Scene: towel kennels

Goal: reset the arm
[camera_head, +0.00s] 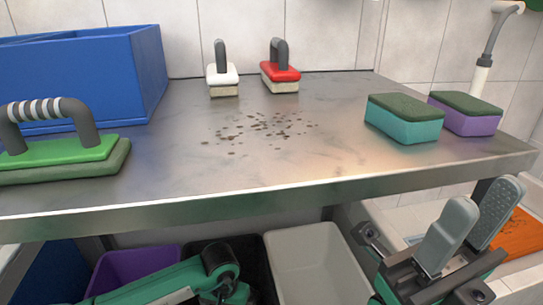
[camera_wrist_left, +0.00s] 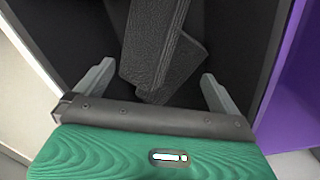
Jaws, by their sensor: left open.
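My right gripper (camera_head: 486,197) is at the lower right of the head view, in front of the table's right end. Its two grey fingers point up and stand apart with nothing between them. My left arm comes in low at the left of the head view, below the table edge, and its fingers do not show there. In the left wrist view my left gripper (camera_wrist_left: 157,80) is open. Its fingers are spread over a black bin (camera_wrist_left: 85,25). Dark textured pieces (camera_wrist_left: 158,50) lie beyond and between the fingers; I cannot tell any contact.
The steel table (camera_head: 180,165) bears a blue box (camera_head: 135,75), a green handled scrubber (camera_head: 65,150), white (camera_head: 221,77) and red (camera_head: 281,76) brushes, teal (camera_head: 404,122) and purple (camera_head: 466,117) sponges, and dark specks. Purple (camera_head: 130,265) and grey (camera_head: 312,265) bins stand below.

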